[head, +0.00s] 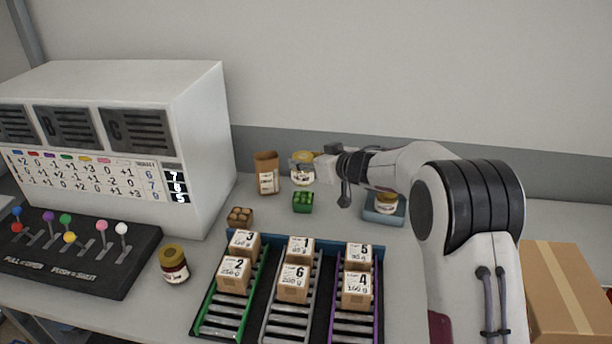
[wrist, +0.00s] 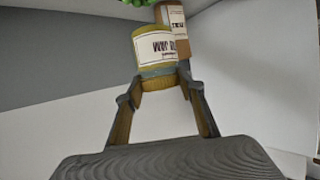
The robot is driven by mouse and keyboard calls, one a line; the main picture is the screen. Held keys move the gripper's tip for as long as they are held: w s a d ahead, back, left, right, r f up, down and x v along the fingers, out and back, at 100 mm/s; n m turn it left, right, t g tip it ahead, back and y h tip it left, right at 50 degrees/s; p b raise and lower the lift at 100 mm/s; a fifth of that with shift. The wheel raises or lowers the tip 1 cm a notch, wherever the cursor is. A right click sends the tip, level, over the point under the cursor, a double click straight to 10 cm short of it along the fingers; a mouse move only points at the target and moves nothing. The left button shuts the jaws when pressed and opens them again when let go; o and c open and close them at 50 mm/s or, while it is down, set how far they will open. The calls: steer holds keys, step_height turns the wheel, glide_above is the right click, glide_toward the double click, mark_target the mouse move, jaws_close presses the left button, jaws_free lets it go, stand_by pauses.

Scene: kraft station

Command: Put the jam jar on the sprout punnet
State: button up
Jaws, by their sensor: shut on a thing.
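My gripper (head: 316,170) is shut on a jar (head: 302,170) with a yellow lid and white label. In the wrist view the held jar (wrist: 155,48) looks olive-yellow, and its label is upside down and too blurred to read. The green sprout punnet (head: 302,203) stands on the table. In the head view it is just below the held jar, apart from it. Its green contents show at the wrist view's top edge (wrist: 136,2). A dark red jar (head: 174,266), which looks like jam, stands alone at the front left. It is apart from my gripper.
A kraft bag (head: 266,174) stands left of the held jar. A brown punnet (head: 239,217) is nearer. Another jar (head: 386,203) sits on a blue base (head: 378,217) to the right. Numbered boxes (head: 293,283) on roller lanes fill the front middle. A lever panel (head: 75,250) lies left.

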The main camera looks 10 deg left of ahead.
mark_target(310, 175)
steer(key=shift+f, duration=0.45)
steer(key=shift+f, duration=1.85)
steer(key=shift+f, duration=0.1)
steer(key=o, duration=1.4)
steer(key=shift+f, duration=0.1)
steer(key=v, duration=1.2)
